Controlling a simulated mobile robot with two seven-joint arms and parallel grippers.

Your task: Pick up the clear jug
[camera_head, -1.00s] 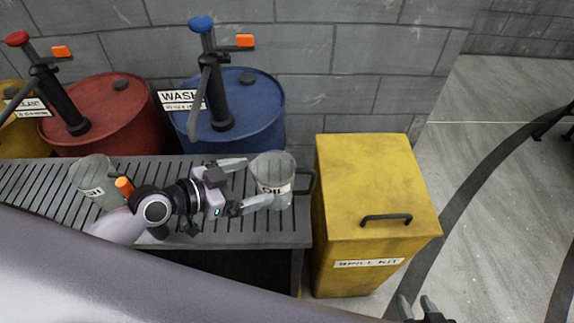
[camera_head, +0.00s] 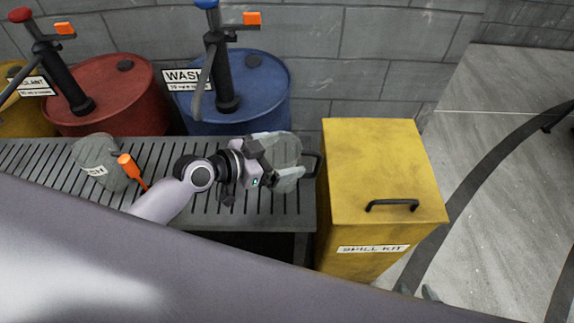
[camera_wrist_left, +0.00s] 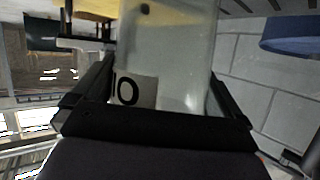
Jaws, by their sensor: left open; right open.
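A clear, greyish jug (camera_head: 288,184) stands on the slatted bench near its right end, with a dark handle on its right side. My left gripper (camera_head: 287,155) is open, with one finger on each side of the jug. In the left wrist view the see-through jug (camera_wrist_left: 172,50) fills the space between the open fingers, with part of its lettered label showing. Whether the fingers touch it I cannot tell. Only the fingertips of my right gripper (camera_head: 418,291) show at the bottom edge of the head view; it is open.
Blue (camera_head: 262,90) and red (camera_head: 110,100) drums with pumps stand behind. A yellow spill-kit bin (camera_head: 375,160) stands close at right.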

